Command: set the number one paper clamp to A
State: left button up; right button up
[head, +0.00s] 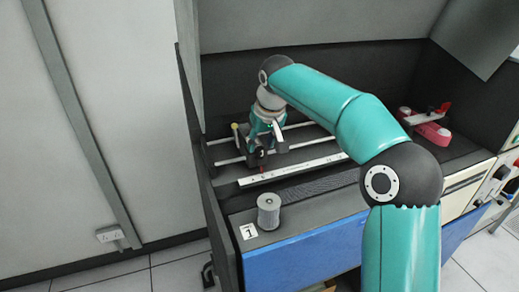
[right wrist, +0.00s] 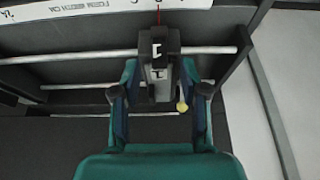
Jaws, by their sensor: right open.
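The number one paper clamp is a dark block with white marks, riding on two pale rails, in the right wrist view (right wrist: 158,65). A thin red pointer rises from it toward the white scale strip (right wrist: 85,8). My right gripper (right wrist: 160,92) is open, with one finger on each side of the clamp's near end; I cannot tell whether they touch it. In the head view my right gripper (head: 265,140) is over the rails and largely hides the clamp. The white strip (head: 300,168) lies in front of it; its A mark is too small to read. My left gripper is out of view.
A grey spool (head: 269,214) stands on the front ledge beside a card marked 1 (head: 249,231). A dark side wall (head: 203,170) is close on the left. A pink-red part (head: 432,133) sits at the right. A yellow knob (right wrist: 182,106) is near the right finger.

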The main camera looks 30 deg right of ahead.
jog(key=shift+x, duration=1.45)
jog(key=shift+c, duration=0.2)
grip_shut()
